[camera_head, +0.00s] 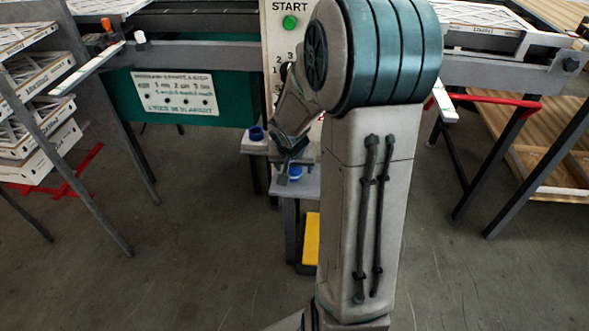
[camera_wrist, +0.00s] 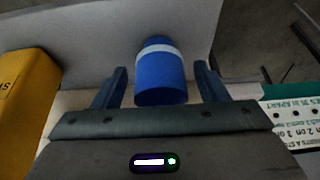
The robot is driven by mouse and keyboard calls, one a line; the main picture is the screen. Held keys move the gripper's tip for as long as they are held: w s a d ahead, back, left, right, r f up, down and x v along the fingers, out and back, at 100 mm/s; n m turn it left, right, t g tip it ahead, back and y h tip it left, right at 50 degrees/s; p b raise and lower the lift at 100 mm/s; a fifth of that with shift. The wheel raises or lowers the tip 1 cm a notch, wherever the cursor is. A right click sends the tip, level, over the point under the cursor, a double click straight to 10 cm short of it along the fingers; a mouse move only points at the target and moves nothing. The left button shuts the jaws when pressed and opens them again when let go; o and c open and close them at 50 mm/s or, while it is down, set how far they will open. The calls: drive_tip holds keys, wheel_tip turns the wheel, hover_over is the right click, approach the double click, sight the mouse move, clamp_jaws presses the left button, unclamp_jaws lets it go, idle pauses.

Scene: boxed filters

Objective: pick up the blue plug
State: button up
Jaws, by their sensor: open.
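The blue plug (camera_wrist: 160,78) is a short blue cylinder with a pale band near its far end. In the wrist view it stands between the two fingers of my gripper (camera_wrist: 161,85), with a visible gap on each side. The gripper is open and no finger appears to touch the plug. In the head view the blue plug (camera_head: 295,171) shows as a small blue spot on a small grey stand (camera_head: 300,186). My gripper (camera_head: 286,176) is beside it there, partly hidden by my own arm.
A blue ring-like piece (camera_head: 256,133) sits on a pale ledge left of my gripper. A yellow block (camera_head: 311,238) stands low by the stand; a yellow object (camera_wrist: 22,105) shows left in the wrist view. A panel marked START (camera_head: 290,8) rises behind. Racks of filters (camera_head: 38,110) stand left.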

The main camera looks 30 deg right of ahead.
drive_tip(key=shift+w+f, duration=0.1)
drive_tip(key=shift+f, duration=0.25)
drive_tip(key=c, duration=1.1)
